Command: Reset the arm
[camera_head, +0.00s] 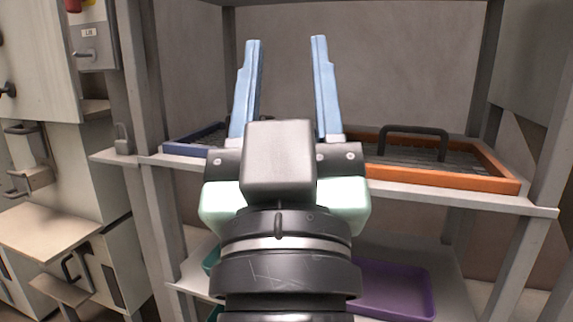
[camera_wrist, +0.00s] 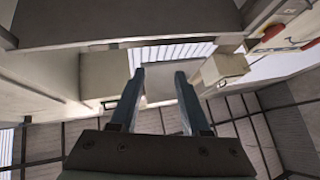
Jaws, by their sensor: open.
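My gripper (camera_head: 284,88) is in the middle of the head view, with its two blue fingers pointing up and spread apart. Nothing is between them. It stands in front of a grey metal shelf unit (camera_head: 455,200) and hides part of its upper shelf. In the wrist view my gripper (camera_wrist: 160,78) also shows open and empty, with walls and pale box-like parts beyond the fingertips.
On the upper shelf lie an orange-framed mesh tray (camera_head: 450,178) with a black handle and a blue-framed tray (camera_head: 190,147), partly hidden. A purple tray (camera_head: 395,290) is on the lower shelf. A pale machine (camera_head: 40,130) with handles stands at left.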

